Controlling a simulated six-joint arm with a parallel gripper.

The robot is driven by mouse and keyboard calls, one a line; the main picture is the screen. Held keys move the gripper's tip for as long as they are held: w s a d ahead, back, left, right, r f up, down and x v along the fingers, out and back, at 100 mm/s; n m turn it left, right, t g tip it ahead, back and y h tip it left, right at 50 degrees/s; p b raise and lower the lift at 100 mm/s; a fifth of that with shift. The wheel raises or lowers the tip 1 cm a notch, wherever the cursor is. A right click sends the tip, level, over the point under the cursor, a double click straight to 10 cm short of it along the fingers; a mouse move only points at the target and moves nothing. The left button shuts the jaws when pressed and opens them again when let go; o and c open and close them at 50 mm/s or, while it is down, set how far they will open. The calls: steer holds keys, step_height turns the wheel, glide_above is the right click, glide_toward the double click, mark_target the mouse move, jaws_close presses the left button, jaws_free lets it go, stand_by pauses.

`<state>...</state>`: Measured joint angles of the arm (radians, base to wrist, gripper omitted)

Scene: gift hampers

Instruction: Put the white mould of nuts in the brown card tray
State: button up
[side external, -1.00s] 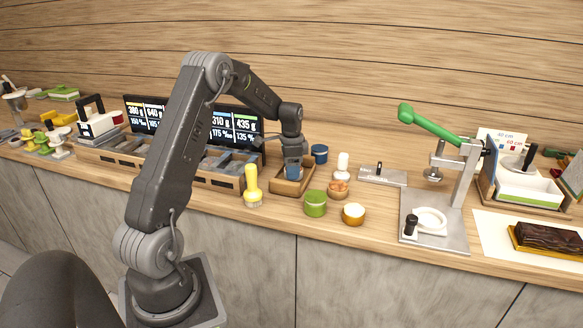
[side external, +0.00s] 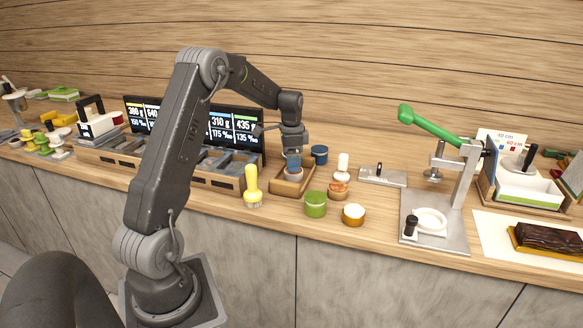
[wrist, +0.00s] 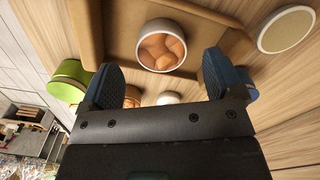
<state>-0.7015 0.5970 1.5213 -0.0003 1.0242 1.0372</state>
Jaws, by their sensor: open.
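The white mould of nuts (wrist: 161,45), a round white cup filled with orange-brown nuts, sits inside the brown card tray (wrist: 92,38) in the wrist view. In the side view the tray (side external: 283,190) stands on the counter, with the mould (side external: 294,172) partly hidden under my fingers. My gripper (side external: 293,158) is above the tray and the mould. Its two blue-grey fingers are spread wide and empty in the wrist view (wrist: 166,80), with the mould beyond their tips.
Near the tray stand a green jar (side external: 316,204), a white-topped amber jar (side external: 353,214), a small tub of nuts (side external: 338,190), a blue jar (side external: 319,154) and a yellow brush (side external: 252,188). A long wooden bin rack (side external: 225,182) is left. A green-handled press (side external: 440,190) is right.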

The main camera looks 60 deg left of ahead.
step_height(320, 180, up, 8)
steer(key=s+d+r+t, duration=0.1)
steer(key=d+r, duration=0.2)
steer(key=d, duration=0.3)
steer(key=s+d+r, duration=0.1)
steer(key=d+r, duration=0.3)
steer(key=d, duration=0.2)
steer(key=s+d+f+n+t, duration=0.1)
steer(key=s+d+n+t, duration=0.2)
steer(key=s+d, duration=1.5)
steer(key=d+t, duration=0.1)
steer(key=d, duration=0.2)
steer(key=shift+s+n+t, duration=0.15)
steer(key=shift+n+t, duration=0.15)
steer(key=shift+n, duration=0.1)
